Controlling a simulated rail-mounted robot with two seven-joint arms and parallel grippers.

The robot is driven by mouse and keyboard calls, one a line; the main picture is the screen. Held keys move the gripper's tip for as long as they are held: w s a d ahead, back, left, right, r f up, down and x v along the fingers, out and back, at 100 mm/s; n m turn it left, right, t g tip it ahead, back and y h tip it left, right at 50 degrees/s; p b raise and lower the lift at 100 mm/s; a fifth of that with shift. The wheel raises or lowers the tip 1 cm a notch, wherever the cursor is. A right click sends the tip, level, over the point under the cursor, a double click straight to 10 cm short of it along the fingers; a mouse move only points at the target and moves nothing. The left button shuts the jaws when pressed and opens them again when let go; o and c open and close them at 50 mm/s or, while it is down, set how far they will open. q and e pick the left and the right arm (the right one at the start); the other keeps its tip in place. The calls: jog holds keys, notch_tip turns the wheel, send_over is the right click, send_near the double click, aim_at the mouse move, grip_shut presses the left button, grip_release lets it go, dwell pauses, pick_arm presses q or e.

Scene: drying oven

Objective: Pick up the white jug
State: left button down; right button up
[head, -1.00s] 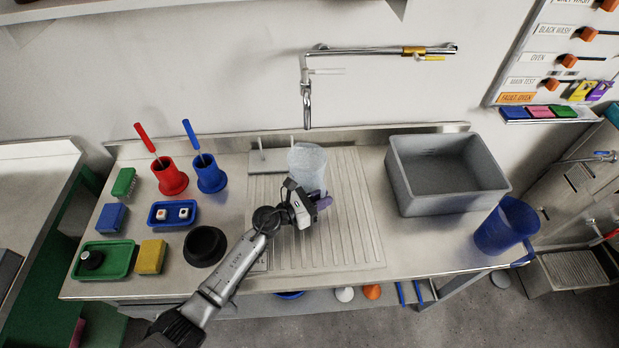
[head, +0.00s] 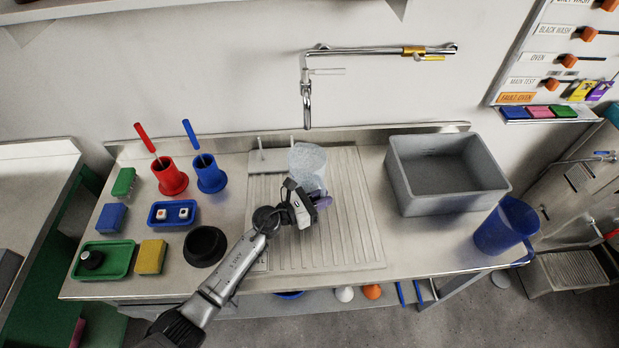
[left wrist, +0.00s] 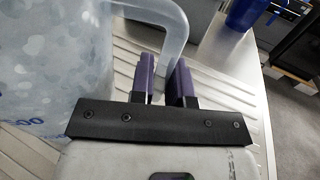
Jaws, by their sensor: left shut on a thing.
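The white jug (head: 307,158) is translucent and whitish and stands upright over the ribbed drainboard at the middle of the counter. In the left wrist view its body (left wrist: 45,60) fills the left side, and its handle (left wrist: 178,30) curves down on the right. My left gripper (head: 318,198) is at the jug's near right side. In the left wrist view its purple fingers (left wrist: 165,78) are shut on the handle. The gripper hides the jug's lower part in the head view, and I cannot tell whether its base touches the drainboard. My right gripper is not in view.
A grey basin (head: 404,185) and a blue jug (head: 507,226) stand to the right. Red (head: 170,178) and blue (head: 211,177) holders with brushes stand left of the jug. A black round bowl (head: 205,247) is near my left arm. A tap (head: 307,100) hangs above the jug.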

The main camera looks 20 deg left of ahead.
aim_at(321, 191)
pick_arm(q)
jog(key=shift+r, duration=0.15)
jog(key=shift+r, duration=0.1)
jog(key=shift+r+p, duration=0.35)
jog(key=shift+r, duration=0.15)
jog(key=shift+r+p, duration=0.65)
jog(key=shift+r, duration=0.8)
jog(key=shift+s+d+r, duration=0.1)
jog(key=shift+d+r, duration=0.1)
jog(key=shift+r, duration=0.05)
jog(key=s+d+r+p, duration=0.3)
jog(key=d+r+p, duration=0.3)
jog(key=d, duration=0.4)
jog(key=shift+s+d+r+p, duration=0.15)
jog(key=shift+s+p, duration=0.25)
jog(key=shift+p, duration=0.25)
